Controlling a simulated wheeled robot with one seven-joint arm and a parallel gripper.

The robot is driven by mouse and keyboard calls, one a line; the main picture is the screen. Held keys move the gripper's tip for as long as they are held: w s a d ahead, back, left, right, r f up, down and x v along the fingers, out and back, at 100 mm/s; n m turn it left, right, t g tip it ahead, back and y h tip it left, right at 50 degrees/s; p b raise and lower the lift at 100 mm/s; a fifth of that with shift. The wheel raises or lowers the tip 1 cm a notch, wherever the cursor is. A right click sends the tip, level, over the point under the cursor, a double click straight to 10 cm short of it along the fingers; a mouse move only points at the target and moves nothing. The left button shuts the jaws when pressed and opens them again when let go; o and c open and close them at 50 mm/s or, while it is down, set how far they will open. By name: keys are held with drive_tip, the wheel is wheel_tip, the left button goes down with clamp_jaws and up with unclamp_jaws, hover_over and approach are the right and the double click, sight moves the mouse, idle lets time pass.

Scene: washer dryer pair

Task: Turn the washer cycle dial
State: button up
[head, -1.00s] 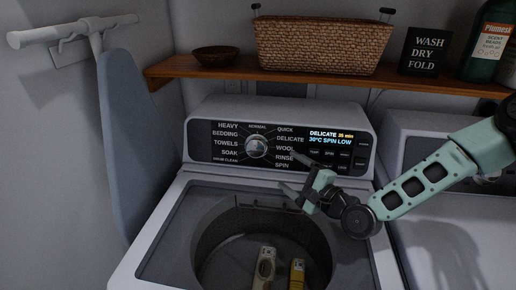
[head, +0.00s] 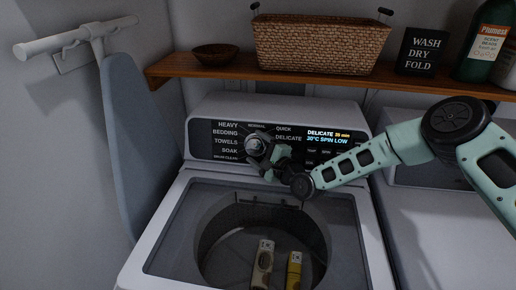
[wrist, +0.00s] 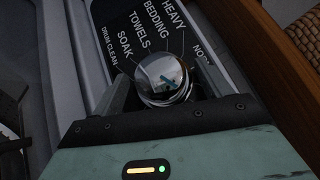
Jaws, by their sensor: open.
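The washer cycle dial (head: 256,145) is a round silver knob on the black control panel, ringed by printed cycle names. In the wrist view the dial (wrist: 164,78) sits between the two fingers of my gripper (wrist: 165,95). The fingers are open, one on each side of it; whether they touch it I cannot tell. In the head view my gripper (head: 266,156) is at the dial's lower right and hides part of the panel. The washer display (head: 329,136) reads DELICATE, 30°C SPIN LOW.
The washer's drum (head: 262,245) is open below, with two bottle-like items inside. A wooden shelf (head: 220,70) above holds a wicker basket (head: 322,45), a bowl and bottles. A second machine (head: 430,215) stands at right.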

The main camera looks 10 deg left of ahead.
drive_tip(key=c, duration=1)
drive_tip(key=shift+r+n+g+h+b, duration=0.15)
drive_tip(key=shift+n+g+h+b, duration=0.35)
drive_tip(key=shift+n+g+b, duration=0.4)
drive_tip(key=n+g+h, duration=0.1)
drive_tip(key=n+g, duration=0.1)
drive_tip(key=shift+a+r+n+h, duration=0.1)
drive_tip(key=shift+r+n+h, duration=0.15)
drive_tip(key=shift+n+h, duration=0.15)
drive_tip(key=shift+a+r+n+g+h, duration=0.15)
drive_tip(key=shift+n+g+h, duration=0.45)
drive_tip(key=shift+n+h, duration=0.45)
drive_tip(key=shift+n+g+h+p, duration=0.4)
drive_tip(key=shift+n+h, duration=0.15)
drive_tip(key=shift+h, duration=0.3)
drive_tip(key=shift+w, duration=0.1)
